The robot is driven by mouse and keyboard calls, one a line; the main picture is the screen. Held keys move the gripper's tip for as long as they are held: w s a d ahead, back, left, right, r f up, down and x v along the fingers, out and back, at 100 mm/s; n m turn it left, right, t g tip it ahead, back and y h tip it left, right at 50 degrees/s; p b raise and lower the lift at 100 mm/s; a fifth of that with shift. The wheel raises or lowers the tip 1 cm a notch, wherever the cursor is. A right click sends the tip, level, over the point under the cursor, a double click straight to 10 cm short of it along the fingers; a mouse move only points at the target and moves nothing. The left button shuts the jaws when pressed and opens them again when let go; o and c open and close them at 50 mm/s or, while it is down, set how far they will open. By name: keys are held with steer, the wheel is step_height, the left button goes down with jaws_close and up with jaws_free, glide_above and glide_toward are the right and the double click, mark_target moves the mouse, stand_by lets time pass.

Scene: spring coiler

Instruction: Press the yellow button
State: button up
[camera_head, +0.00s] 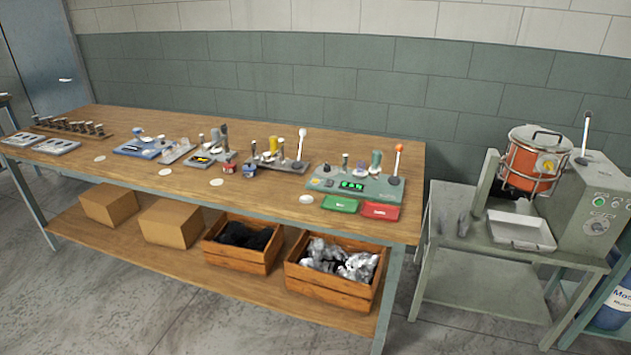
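A yellow cylinder (273,144) stands upright on a dark fixture near the middle of the wooden bench. A yellow-orange round part (547,166) sits on the side of the orange drum at the right. My gripper is not in view, and nothing in view is touched by it.
The bench (120,165) carries several fixtures, upright levers, a green console (362,184), and green (340,204) and red (380,211) trays. Wooden crates (325,285) and cardboard boxes (108,204) fill the lower shelf. A machine stand (490,265) is at the right. The front floor is clear.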

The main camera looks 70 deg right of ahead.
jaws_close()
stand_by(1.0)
